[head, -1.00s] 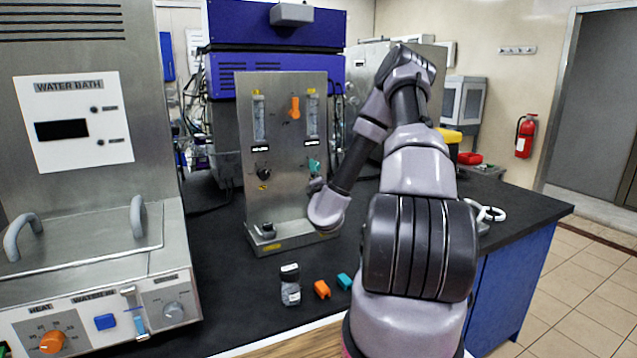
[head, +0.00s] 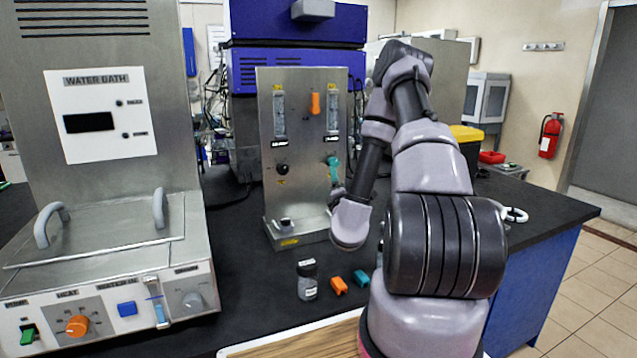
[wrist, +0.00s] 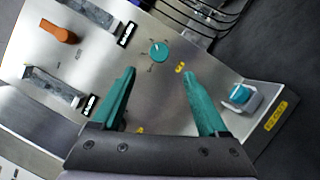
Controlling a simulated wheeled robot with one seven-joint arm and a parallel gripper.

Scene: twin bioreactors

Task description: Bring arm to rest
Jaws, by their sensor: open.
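My gripper (wrist: 158,85) shows in the wrist view with two teal fingers spread apart and nothing between them. It faces the steel flowmeter panel (wrist: 150,20), with a teal knob (wrist: 159,50) ahead of the gap between the fingertips; I cannot tell how far off it is. In the head view my arm rises at the right of the panel (head: 297,180) and bends back down, its wrist beside the panel's right edge. A teal finger (head: 334,170) shows there; the other finger is not clear.
A water bath (head: 95,215) stands at the left. A white ring-shaped item (head: 516,215) lies to the right.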

